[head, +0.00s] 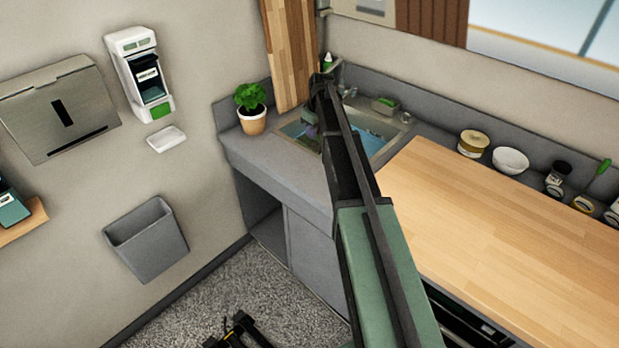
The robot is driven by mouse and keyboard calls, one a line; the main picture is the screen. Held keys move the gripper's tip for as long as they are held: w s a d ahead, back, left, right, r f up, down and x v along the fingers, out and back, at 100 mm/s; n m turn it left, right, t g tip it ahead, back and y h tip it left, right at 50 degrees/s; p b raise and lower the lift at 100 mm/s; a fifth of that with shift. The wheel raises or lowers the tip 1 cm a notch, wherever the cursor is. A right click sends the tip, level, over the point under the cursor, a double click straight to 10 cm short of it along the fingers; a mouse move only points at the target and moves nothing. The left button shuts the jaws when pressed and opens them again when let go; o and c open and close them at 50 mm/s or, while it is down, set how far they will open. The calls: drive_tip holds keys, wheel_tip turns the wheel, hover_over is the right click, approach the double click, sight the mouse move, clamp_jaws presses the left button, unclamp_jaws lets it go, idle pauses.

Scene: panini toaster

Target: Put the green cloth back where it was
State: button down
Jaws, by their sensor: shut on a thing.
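My gripper (309,121) is small and partly hidden at the far end of my arm, over the left part of the sink (373,132). It is shut on what looks like the green cloth (309,141), a small dark green patch under the fingers. The cloth's outline is unclear, and I cannot tell whether it touches the sink. My arm covers the middle of the sink.
A potted plant (252,119) stands left of the sink, near an upright wooden board (289,50). A tin (472,144) and white bowl (510,160) stand right. The wooden counter (480,230) is mostly clear.

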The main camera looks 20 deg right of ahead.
wheel_tip(320, 180, down, 18)
drive_tip(key=b, duration=1.5)
drive_tip(key=shift+w+r, duration=0.1)
drive_tip(key=shift+r, duration=0.5)
drive_tip(key=shift+f, duration=0.3)
drive_tip(key=c, duration=1)
unclamp_jaws()
drive_tip(key=shift+r, duration=0.1)
